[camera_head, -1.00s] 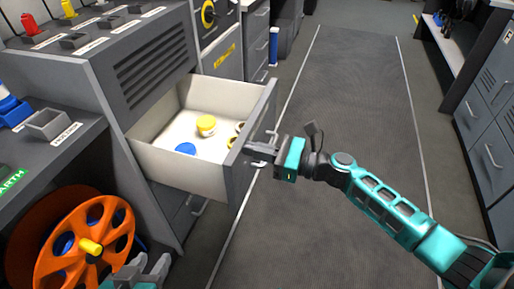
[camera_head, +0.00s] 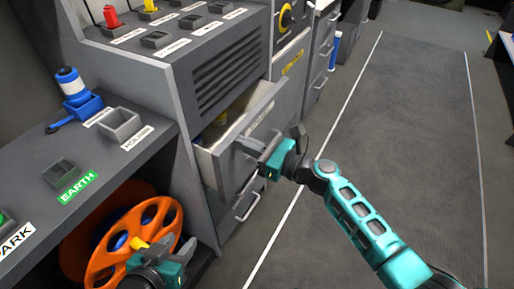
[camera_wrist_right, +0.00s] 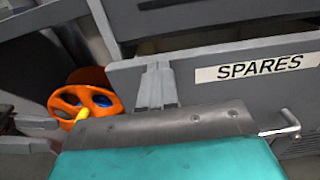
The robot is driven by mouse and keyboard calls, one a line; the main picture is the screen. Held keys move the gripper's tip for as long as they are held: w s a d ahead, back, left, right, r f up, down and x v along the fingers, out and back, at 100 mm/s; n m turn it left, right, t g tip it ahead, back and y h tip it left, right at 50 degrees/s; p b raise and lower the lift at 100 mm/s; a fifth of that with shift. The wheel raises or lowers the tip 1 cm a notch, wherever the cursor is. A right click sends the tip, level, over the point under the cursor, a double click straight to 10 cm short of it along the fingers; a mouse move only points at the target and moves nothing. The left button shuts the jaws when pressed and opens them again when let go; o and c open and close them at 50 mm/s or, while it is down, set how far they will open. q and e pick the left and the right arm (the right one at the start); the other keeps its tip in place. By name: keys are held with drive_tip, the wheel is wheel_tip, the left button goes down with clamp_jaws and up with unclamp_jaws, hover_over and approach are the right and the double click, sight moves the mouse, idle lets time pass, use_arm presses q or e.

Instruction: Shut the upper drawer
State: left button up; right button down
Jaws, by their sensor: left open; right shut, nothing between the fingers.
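The upper drawer (camera_head: 225,160) is a grey box with a pale inside, set in the grey cabinet under a slotted vent. It stands partly open, and a yellow-topped item (camera_head: 221,118) shows inside it. My right gripper (camera_head: 243,146) is shut and empty, its fingertips at the drawer's front face. In the right wrist view, the shut fingers (camera_wrist_right: 156,86) point at the grey front beside a "SPARES" label (camera_wrist_right: 262,68). I cannot tell whether they touch it. My left gripper (camera_head: 165,247) is open, low at the bottom left, in front of the orange reel.
An orange reel (camera_head: 165,213) sits beneath the grey shelf (camera_head: 40,200) at left. A lower drawer with a handle (camera_head: 247,208) is below the upper drawer. The dark floor mat (camera_head: 410,120) at right is clear.

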use_arm(q)
drive_tip(key=shift+w+d+r, duration=0.15)
drive_tip(key=shift+w+r, duration=0.05)
drive_tip(key=shift+w, duration=0.05)
use_arm(e)
drive_tip(key=shift+x, duration=1.55)
use_arm(q)
drive_tip(key=shift+f, duration=0.1)
use_arm(e)
drive_tip(key=shift+d, duration=0.1)
